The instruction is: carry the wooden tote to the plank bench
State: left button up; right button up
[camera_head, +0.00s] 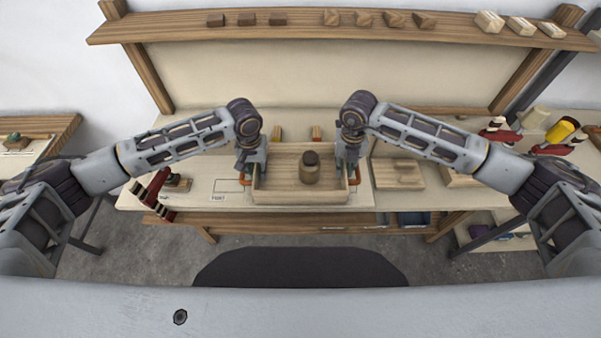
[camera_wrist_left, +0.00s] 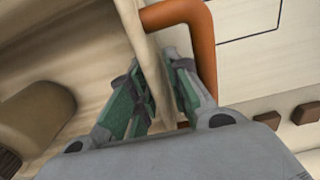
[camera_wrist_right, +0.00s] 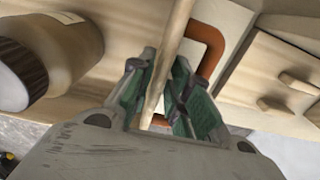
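The wooden tote (camera_head: 302,197) is a shallow open box with orange loop handles at its ends. It appears to rest on the pale workbench, with a brown dark-capped jar (camera_head: 309,170) upright inside. My left gripper (camera_head: 250,168) is at the tote's left end. In the left wrist view its green-padded fingers (camera_wrist_left: 160,85) close on either side of the end wall, beside the orange handle (camera_wrist_left: 207,50). My right gripper (camera_head: 350,168) is at the right end. In the right wrist view its fingers (camera_wrist_right: 163,78) pinch that wall, beside the other handle (camera_wrist_right: 212,45).
A bench (camera_head: 52,128) stands at the far left. Red clamps (camera_head: 154,188) lie left of the tote; wooden trays (camera_head: 398,174) lie right. A shelf (camera_head: 300,31) with several blocks runs above the back. More clamps and a yellow item (camera_head: 560,131) are at right.

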aim_at(256, 164)
pick_arm(q)
grip_shut()
pick_arm(e)
grip_shut()
